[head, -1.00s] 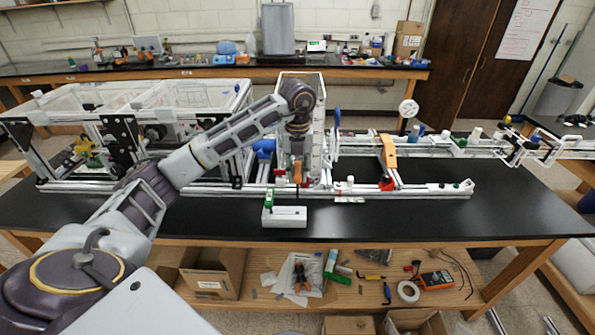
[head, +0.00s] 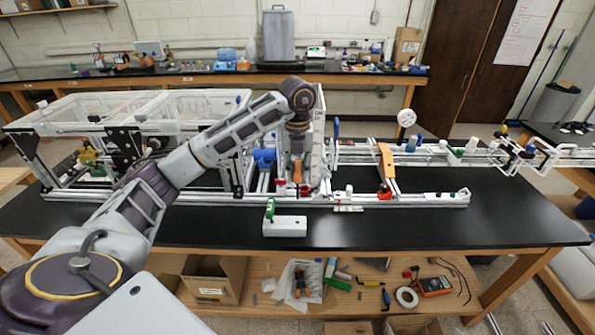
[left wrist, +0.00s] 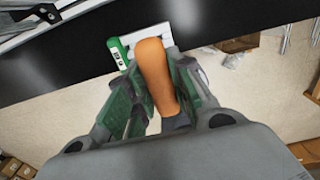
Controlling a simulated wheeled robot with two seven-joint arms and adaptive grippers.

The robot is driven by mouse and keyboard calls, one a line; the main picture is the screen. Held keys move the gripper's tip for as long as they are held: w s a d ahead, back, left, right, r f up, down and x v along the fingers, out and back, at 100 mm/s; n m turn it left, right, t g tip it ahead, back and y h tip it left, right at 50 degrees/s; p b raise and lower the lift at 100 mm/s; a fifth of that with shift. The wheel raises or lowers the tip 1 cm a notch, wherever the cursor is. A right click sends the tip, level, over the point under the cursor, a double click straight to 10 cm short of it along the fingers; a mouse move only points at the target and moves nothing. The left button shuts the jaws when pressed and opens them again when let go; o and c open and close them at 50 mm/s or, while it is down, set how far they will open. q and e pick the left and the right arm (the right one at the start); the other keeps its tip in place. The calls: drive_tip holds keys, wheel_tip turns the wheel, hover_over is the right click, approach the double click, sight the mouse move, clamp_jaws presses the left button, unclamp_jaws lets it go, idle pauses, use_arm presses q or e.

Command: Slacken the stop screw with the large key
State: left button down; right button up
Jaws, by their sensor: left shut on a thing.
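My left gripper (head: 298,165) is shut on an orange-handled tool, which I take to be the large key (head: 297,172). In the left wrist view the orange handle (left wrist: 155,75) lies between the two green-padded fingers (left wrist: 155,100). The tool's working end is not clear in either view. In the head view it is in front of the near rail, close to small red parts (head: 304,190). A green-handled key (head: 270,208) stands in a white block (head: 285,228) on the bench. I cannot make out the stop screw. My right gripper is not in view.
The near rail (head: 420,200) of the extrusion frame runs across the black bench (head: 400,228). A blue upright handle (head: 336,128) is behind. The front strip of bench is mostly clear.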

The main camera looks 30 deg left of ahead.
use_arm(q)
drive_tip(key=shift+r+p, duration=0.4)
drive_tip(key=shift+r, duration=0.45)
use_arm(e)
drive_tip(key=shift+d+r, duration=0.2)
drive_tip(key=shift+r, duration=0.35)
use_arm(q)
drive_tip(key=shift+f, duration=0.2)
